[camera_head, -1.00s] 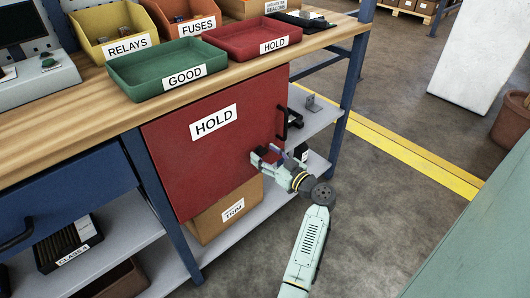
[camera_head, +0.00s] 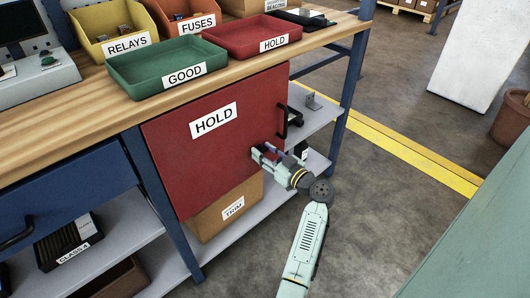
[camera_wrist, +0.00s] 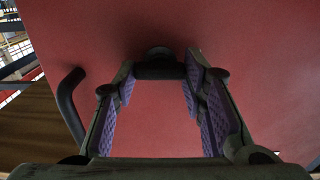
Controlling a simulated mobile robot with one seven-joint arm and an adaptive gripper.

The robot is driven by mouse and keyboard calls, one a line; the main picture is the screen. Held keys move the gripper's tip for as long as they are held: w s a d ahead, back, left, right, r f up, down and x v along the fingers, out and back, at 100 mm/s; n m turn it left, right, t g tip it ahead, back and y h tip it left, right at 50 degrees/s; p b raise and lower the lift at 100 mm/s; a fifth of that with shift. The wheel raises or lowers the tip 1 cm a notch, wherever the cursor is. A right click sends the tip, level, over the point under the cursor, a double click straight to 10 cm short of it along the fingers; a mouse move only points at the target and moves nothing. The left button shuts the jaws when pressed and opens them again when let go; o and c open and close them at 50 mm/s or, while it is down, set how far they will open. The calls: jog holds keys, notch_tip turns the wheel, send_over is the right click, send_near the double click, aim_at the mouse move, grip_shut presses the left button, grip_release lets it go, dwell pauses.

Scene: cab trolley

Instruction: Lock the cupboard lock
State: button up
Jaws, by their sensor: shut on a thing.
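The red cupboard door (camera_head: 205,150) with the HOLD label is closed or nearly so under the bench top. My gripper (camera_head: 262,153) is at the right part of the door, below and left of the black door handle (camera_head: 283,122). In the wrist view my gripper (camera_wrist: 160,80) faces the red door, its purple-padded fingers on both sides of a dark, rounded piece, apparently the cupboard lock (camera_wrist: 158,66). The fingers are shut on this piece. They hide the lock in the head view. I cannot tell its turned position. The handle (camera_wrist: 68,105) is at left in the wrist view.
A green GOOD tray (camera_head: 122,82) and a red HOLD tray (camera_head: 232,45) stand on the bench above. A blue leg (camera_head: 349,95) and grey shelves (camera_head: 318,118) are right of the door. A cardboard box (camera_head: 205,222) sits below.

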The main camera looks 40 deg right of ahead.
jog(key=shift+c, duration=0.5)
jog(key=shift+m, duration=0.3)
jog(key=m+b, duration=0.1)
jog(key=m, duration=0.1)
jog(key=shift+m, duration=0.4)
jog(key=m, duration=0.5)
jog(key=shift+d, duration=0.1)
jog(key=m+p, duration=0.1)
jog(key=m, duration=0.3)
jog(key=shift+m, duration=0.4)
jog(key=shift+d+f+m+p, duration=0.15)
jog(key=shift+m+p, duration=1.1)
jog(key=shift+m, duration=1.05)
